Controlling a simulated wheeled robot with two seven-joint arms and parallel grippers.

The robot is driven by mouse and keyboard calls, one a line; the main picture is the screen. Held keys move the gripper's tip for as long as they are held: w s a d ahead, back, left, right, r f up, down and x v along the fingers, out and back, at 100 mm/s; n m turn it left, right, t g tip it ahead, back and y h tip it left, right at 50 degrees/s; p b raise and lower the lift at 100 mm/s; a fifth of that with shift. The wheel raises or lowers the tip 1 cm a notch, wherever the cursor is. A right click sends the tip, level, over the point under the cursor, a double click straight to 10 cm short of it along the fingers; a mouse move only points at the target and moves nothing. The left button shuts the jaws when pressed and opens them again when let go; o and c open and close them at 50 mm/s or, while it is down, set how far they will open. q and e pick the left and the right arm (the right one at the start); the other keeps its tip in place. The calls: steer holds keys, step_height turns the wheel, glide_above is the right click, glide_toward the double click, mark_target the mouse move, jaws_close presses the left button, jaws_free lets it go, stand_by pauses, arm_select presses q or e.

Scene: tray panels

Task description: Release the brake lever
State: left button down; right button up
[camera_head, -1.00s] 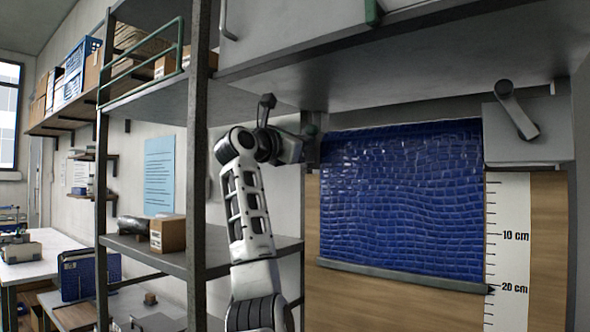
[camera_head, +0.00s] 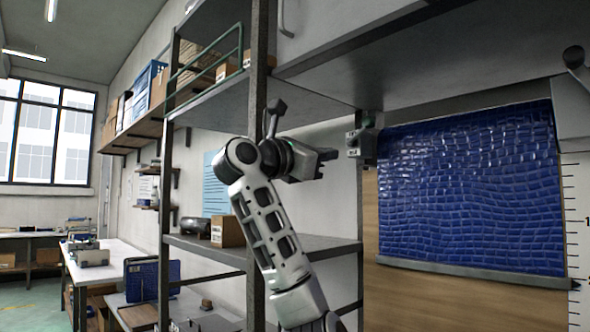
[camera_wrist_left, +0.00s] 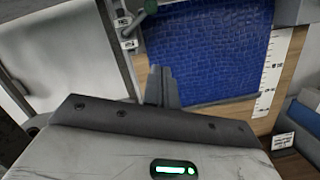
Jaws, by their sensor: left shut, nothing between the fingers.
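A blue tile-patterned sheet (camera_head: 465,190) hangs from a roll, with a grey bar (camera_head: 475,274) along its lower edge. A small grey bracket (camera_head: 361,143) with a label and green part sits at the sheet's upper left end; it also shows in the wrist view (camera_wrist_left: 125,28), near a green knob (camera_wrist_left: 151,5). A dark lever (camera_head: 575,60) is cut off at the upper right. I cannot tell for certain which part is the brake lever. My left gripper (camera_head: 331,155) is shut and empty, left of the bracket and apart from it. My right gripper is out of view.
A grey metal shelf (camera_head: 330,247) with a dark post stands behind my left arm. A grey overhead panel (camera_head: 420,75) hangs above the sheet. A wooden board (camera_head: 430,302) with a ruler strip (camera_head: 574,215) lies behind it. A workbench (camera_head: 100,265) stands far left.

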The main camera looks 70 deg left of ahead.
arm_select(q)
steer(key=v, duration=0.8)
steer(key=shift+d+b, duration=0.25)
steer(key=shift+b, duration=0.2)
steer(key=shift+w, duration=0.15)
